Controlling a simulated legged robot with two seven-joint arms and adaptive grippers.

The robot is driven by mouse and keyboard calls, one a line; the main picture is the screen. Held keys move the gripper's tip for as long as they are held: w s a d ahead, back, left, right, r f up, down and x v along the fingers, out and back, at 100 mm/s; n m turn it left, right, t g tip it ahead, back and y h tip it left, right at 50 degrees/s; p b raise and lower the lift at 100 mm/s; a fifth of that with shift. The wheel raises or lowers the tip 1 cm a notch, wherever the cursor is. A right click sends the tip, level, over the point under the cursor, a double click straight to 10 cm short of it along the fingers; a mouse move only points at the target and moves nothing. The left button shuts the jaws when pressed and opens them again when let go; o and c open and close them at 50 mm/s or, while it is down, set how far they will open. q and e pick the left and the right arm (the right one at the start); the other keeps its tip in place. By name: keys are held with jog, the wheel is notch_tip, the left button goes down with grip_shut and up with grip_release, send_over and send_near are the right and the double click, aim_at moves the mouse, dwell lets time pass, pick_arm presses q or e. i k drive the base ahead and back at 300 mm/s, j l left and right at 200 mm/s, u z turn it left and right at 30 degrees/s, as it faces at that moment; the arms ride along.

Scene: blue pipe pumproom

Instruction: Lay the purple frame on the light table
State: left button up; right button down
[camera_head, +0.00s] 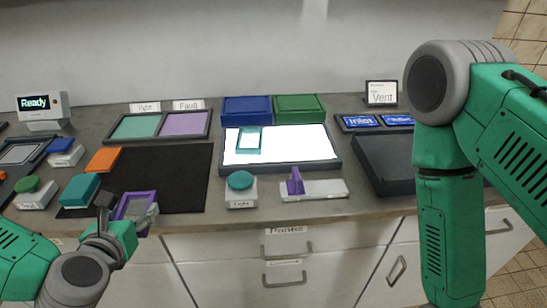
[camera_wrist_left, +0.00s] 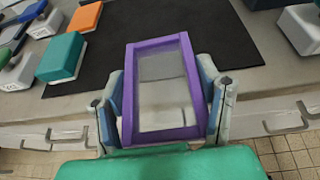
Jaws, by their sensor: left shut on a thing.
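The purple frame (camera_head: 136,206) has a clear middle and is held between the fingers of my left gripper (camera_head: 132,217), near the front edge of the counter. In the left wrist view the purple frame (camera_wrist_left: 161,42) sits between both fingers of the left gripper (camera_wrist_left: 165,105), which touch its long sides. The light table (camera_head: 278,164) is a bright white panel with a dark rim in the middle of the counter. A small teal frame (camera_head: 242,146) lies on its left part. My right arm fills the right side, but its gripper is out of view.
A black mat (camera_head: 180,172) lies left of the light table. A teal button box (camera_head: 241,188) and a white base with a purple upright (camera_head: 313,188) stand before the table. Blue (camera_head: 247,109) and green (camera_head: 300,107) trays stand behind it. A dark tray (camera_head: 384,162) is to its right.

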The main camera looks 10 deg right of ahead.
aim_at(303, 141)
jog(key=k+z, duration=0.2)
jog(key=z, duration=0.25)
jog(key=k+z, duration=0.15)
jog(key=z, duration=0.3)
jog(key=k+j+z, duration=0.1)
jog(key=j, duration=0.3)
jog(key=k+j+z, duration=0.1)
jog(key=j, duration=0.25)
jog(key=k+j+z, duration=0.1)
jog(key=j, duration=0.3)
jog(key=i+l, duration=0.15)
jog(key=i, duration=0.3)
jog(key=i+l, duration=0.1)
jog(key=i, duration=0.4)
